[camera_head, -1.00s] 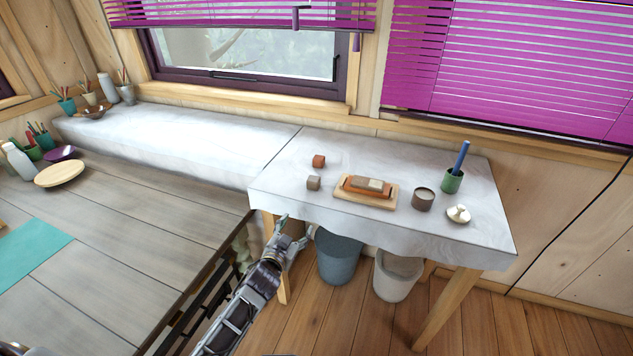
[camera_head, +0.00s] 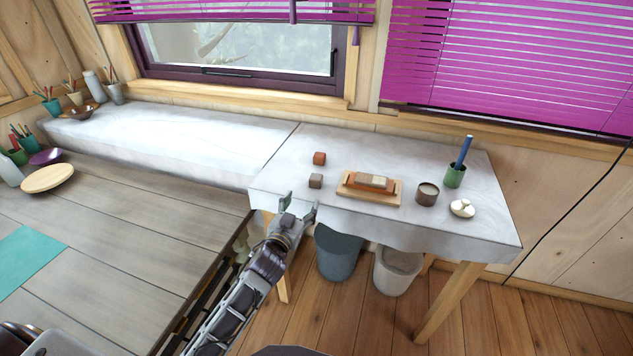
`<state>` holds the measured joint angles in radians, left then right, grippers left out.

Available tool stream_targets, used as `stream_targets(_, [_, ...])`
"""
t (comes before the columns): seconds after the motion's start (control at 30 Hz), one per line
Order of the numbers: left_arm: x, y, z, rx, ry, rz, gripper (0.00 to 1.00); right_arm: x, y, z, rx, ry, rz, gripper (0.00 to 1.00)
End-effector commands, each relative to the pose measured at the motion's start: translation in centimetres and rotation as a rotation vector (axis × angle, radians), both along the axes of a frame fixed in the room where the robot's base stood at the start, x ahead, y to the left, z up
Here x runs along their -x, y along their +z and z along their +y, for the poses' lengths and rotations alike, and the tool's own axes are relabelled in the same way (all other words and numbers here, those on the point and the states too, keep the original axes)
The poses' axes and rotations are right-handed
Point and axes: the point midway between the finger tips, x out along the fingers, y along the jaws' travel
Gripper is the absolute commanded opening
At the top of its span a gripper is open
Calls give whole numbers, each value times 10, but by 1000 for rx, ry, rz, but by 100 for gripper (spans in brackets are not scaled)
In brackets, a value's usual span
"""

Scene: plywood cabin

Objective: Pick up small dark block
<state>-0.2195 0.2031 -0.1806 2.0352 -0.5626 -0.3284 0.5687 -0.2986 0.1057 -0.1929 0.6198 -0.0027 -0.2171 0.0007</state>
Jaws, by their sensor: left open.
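The small dark block (camera_head: 316,181) is a grey-brown cube near the front left of the cloth-covered table (camera_head: 290,165). A reddish-brown block (camera_head: 320,158) sits just behind it. My left gripper (camera_head: 301,205) is open and empty at the table's front edge, below and slightly left of the dark block in the picture, apart from it. Its fingers point up towards the block. My right gripper is not in view.
A wooden tray (camera_head: 368,199) with stacked blocks lies right of the dark block, then a brown cup (camera_head: 427,194), a green cup (camera_head: 455,176) and white pieces (camera_head: 462,208). Two bins (camera_head: 338,252) stand underneath. A plank table (camera_head: 120,225) fills the left.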

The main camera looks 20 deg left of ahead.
Motion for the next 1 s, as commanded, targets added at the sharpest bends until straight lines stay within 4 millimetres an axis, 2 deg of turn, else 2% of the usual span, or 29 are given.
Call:
stream_targets(0.4, [0, -2, 2, 131, 14, 12, 66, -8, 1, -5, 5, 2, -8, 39])
stream_targets(0.7, [0, -2, 2, 135, 13, 12, 66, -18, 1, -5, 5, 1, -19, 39])
stream_targets(1.0, [-10, -2, 1, 134, 13, 12, 66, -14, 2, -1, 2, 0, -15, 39])
